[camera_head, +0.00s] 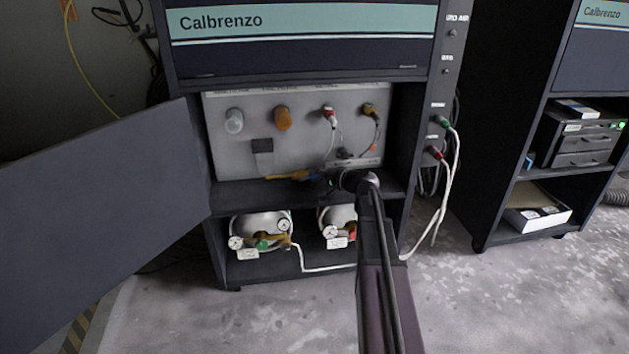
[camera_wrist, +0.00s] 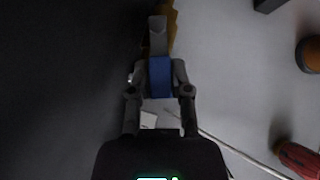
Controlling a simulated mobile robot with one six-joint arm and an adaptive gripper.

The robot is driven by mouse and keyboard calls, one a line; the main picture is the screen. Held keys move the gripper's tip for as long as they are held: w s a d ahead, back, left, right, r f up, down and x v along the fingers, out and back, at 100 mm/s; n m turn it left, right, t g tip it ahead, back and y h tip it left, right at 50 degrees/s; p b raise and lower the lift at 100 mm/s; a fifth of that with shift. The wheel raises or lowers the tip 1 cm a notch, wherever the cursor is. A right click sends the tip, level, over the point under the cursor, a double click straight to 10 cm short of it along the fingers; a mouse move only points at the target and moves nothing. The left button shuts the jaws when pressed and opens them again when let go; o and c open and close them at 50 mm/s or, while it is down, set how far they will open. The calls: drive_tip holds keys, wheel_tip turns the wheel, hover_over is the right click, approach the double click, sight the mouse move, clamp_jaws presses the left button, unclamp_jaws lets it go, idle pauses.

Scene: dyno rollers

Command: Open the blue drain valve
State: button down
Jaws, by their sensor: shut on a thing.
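The blue drain valve handle (camera_wrist: 160,78) sits between the two fingers of my gripper (camera_wrist: 158,72) in the wrist view. My gripper is shut on it. A grey tip and part of a brass-coloured body (camera_wrist: 172,30) show beyond the handle. In the head view, the brass valve body (camera_head: 286,177) lies low on the grey panel, just above the shelf. My gripper (camera_head: 323,179) reaches it from the right, and my arm hides part of the area. Only a little blue shows there, so the handle's angle is hard to tell.
The grey panel (camera_head: 222,150) carries white, orange, red and yellow-brown fittings above the valve. Two gauged units, one at left (camera_head: 262,225), stand on the lower shelf. An open dark door (camera_head: 95,190) is at left. White hoses (camera_head: 446,185) hang at right.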

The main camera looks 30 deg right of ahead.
drive_tip(key=shift+f, duration=0.1)
idle(0.3)
drive_tip(key=c, duration=0.5)
unclamp_jaws()
drive_tip(key=shift+c, duration=0.2)
drive_tip(key=shift+r+p, duration=0.25)
drive_tip(key=shift+p, duration=0.25)
